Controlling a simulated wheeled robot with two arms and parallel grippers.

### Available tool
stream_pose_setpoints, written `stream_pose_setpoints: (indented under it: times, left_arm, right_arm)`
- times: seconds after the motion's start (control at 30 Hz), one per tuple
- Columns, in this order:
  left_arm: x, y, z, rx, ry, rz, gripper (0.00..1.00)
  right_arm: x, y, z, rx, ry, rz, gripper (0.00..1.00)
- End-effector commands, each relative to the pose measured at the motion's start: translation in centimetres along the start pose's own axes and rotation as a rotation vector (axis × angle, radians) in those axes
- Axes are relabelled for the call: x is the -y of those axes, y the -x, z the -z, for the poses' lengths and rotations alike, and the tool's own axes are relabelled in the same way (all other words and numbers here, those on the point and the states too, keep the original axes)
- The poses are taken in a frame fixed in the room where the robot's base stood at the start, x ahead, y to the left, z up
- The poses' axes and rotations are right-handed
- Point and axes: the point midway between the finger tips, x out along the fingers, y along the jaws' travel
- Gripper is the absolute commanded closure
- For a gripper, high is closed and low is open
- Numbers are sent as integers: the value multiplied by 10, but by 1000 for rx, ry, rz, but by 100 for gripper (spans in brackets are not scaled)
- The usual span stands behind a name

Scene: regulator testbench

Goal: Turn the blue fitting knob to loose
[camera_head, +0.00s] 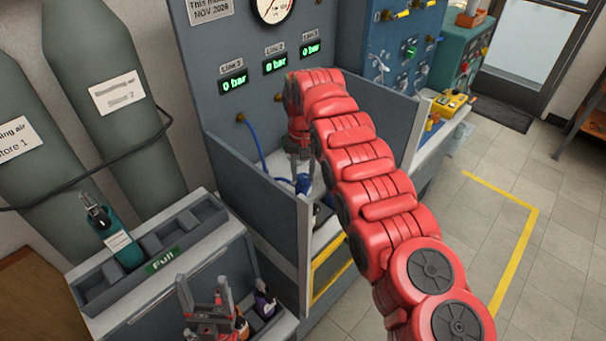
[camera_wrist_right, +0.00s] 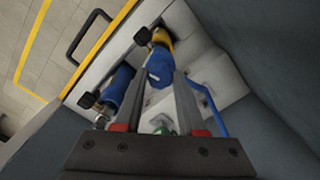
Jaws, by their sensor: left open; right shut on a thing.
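The blue fitting knob (camera_wrist_right: 160,68) sits between the fingertips of my right gripper (camera_wrist_right: 161,76) in the right wrist view. The gripper is shut on it. A blue hose (camera_wrist_right: 216,108) runs beside the fingers, and a yellow cylinder (camera_wrist_right: 161,38) with a black knob (camera_wrist_right: 142,36) lies just beyond. In the head view my right gripper (camera_head: 302,170) points down into the bench bay, with blue parts (camera_head: 303,184) at its tips. My left gripper (camera_head: 205,299) is open and empty at the bottom, near the rack. The knob's turn position cannot be read.
A blue cylinder (camera_wrist_right: 118,88) with another black knob lies beside the yellow one. Grey side panels (camera_head: 270,205) flank the bay. Three displays (camera_head: 275,64) read 0 bar. A rack (camera_head: 190,222) holds a teal cylinder (camera_head: 118,238); a dark purple item (camera_head: 264,302) lies near my left gripper.

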Motion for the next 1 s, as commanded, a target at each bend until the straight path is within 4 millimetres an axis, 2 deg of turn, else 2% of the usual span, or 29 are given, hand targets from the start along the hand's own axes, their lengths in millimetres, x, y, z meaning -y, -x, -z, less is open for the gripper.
stream_pose_setpoints:
  times: [0.03, 0.2, 0.5, 0.67, 0.83, 1.0]
  left_arm:
    - [0, 0, 0, 0, 0, 0, 30]
    - [0, 0, 0, 0, 0, 0, 30]
    - [0, 0, 0, 0, 0, 0, 30]
    - [0, -4, 1, 0, 0, 0, 30]
    - [1, -14, 2, 0, 0, 0, 30]
    - [2, -51, 9, 0, 0, 0, 30]
  right_arm:
    - [0, -1, -1, 2, 0, 0, 59]
    - [0, -1, 0, 1, -1, 0, 30]
    - [0, 0, 0, 0, -2, 0, 30]
    - [1, 9, 0, 0, -1, -1, 30]
    - [1, 33, 0, -2, -1, 0, 30]
    - [0, 70, 0, -2, -2, 0, 30]
